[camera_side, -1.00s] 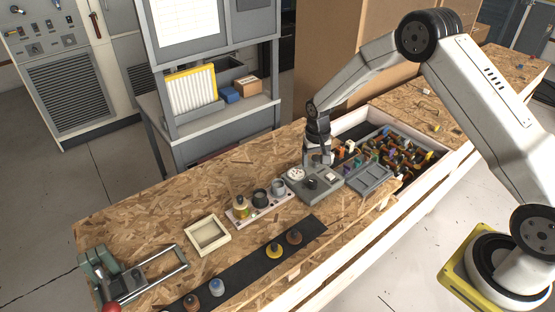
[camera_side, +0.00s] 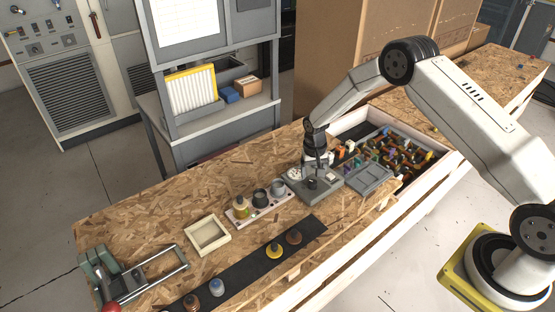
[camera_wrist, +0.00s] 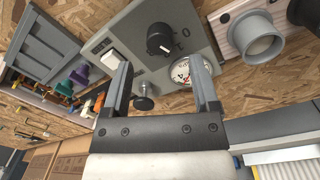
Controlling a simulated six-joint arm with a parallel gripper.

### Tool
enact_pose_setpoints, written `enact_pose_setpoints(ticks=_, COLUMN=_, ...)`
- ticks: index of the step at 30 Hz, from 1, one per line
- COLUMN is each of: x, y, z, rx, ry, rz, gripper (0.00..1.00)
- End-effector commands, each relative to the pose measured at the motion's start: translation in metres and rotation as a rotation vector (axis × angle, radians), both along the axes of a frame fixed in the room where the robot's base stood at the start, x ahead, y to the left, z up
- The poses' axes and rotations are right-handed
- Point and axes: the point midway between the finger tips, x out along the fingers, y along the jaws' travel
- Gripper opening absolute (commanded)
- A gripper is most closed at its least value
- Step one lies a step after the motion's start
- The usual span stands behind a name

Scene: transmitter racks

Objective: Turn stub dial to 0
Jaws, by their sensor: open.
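The grey control box (camera_side: 327,194) sits on the wooden bench; it also shows in the wrist view (camera_wrist: 193,25). A white round gauge (camera_wrist: 185,72) and a small dark stem knob (camera_wrist: 144,102) are on the same box. I cannot tell for certain which one is the stub dial. My gripper (camera_wrist: 158,62) is open and empty, its fingers apart, pointing down over the box. In the side view my gripper (camera_side: 317,168) is close above the box and partly hides its controls.
A rack with cups (camera_side: 258,208) stands left of the box. A grey compartment tray (camera_side: 370,179) is to its right, before a bin of loose coloured parts (camera_side: 400,155). A wooden frame (camera_side: 208,236) and a black strip (camera_side: 262,262) with several knobs lie further left.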

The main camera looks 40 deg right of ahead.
Motion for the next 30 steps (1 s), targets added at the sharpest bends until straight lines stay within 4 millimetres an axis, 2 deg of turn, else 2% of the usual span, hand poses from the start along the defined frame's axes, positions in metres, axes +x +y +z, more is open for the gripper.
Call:
enact_pose_setpoints(ticks=3, x=-0.001, y=-0.001, z=-0.015, rx=0.0, ry=0.002, rz=0.0, gripper=0.77)
enact_pose_setpoints(ticks=10, x=-0.001, y=-0.001, z=-0.035, rx=0.0, ry=0.001, rz=0.0, gripper=0.77)
enact_pose_setpoints(ticks=23, x=-0.001, y=-0.001, z=-0.041, rx=0.0, ry=0.0, rz=0.0, gripper=0.77)
enact_pose_setpoints(ticks=24, x=-0.001, y=-0.001, z=-0.041, rx=0.0, ry=0.0, rz=0.0, gripper=0.74)
enact_pose_setpoints(ticks=25, x=-0.001, y=-0.001, z=-0.041, rx=0.0, ry=0.0, rz=0.0, gripper=0.65)
enact_pose_setpoints(ticks=30, x=-0.001, y=-0.001, z=-0.041, rx=0.0, ry=0.0, rz=0.0, gripper=0.11)
